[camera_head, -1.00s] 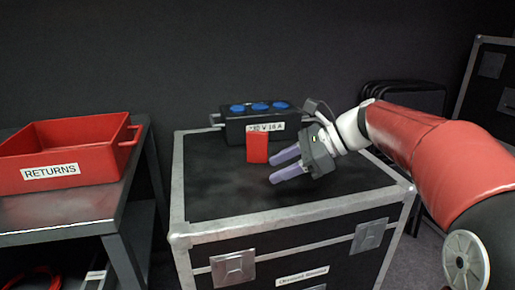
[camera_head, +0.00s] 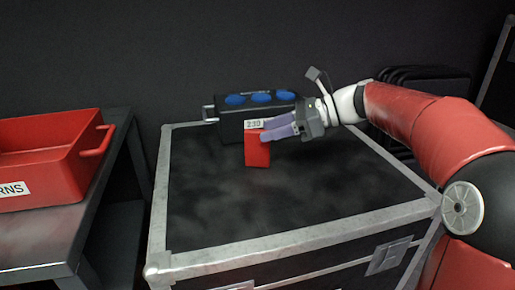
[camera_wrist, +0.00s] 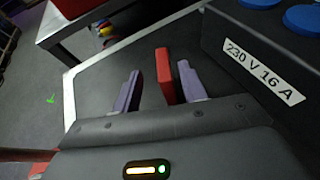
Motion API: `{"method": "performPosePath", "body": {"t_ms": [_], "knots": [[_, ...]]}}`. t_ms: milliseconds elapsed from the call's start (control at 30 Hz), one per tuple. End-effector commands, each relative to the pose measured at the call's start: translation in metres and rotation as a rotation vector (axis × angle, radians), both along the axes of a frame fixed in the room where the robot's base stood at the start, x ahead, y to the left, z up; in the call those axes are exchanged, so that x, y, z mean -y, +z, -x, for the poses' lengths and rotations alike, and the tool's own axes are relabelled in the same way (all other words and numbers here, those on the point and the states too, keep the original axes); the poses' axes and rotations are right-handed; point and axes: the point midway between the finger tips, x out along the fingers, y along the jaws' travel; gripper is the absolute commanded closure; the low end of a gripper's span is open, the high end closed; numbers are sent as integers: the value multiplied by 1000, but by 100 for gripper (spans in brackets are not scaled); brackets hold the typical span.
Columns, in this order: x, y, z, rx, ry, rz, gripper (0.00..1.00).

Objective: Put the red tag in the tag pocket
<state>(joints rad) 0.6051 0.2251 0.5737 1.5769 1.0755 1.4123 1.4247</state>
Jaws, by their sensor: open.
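The red tag (camera_head: 257,150) stands upright on the black case top, in front of the power box. My gripper (camera_head: 266,130) is open, with its purple fingers pointing left at the tag in the head view. In the wrist view the tag (camera_wrist: 165,74) stands between the two fingers of my gripper (camera_wrist: 159,88), close to the right finger and with a gap to the left one. I cannot tell whether the right finger touches it. I cannot make out the tag pocket in these views.
The black power box (camera_head: 232,126) with blue sockets and a "230 V 16 A" label (camera_wrist: 264,71) stands close behind the tag. The case top (camera_head: 290,205) is clear in front. A red returns bin (camera_head: 75,165) sits on a table at the left.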

Motion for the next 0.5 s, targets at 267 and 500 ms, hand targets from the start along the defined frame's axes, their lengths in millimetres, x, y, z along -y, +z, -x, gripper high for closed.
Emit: {"method": "performPosePath", "body": {"t_ms": [267,500], "knots": [[-34,-16,-9,0,1,0,58],[-38,-17,-9,0,0,1,58]]}}
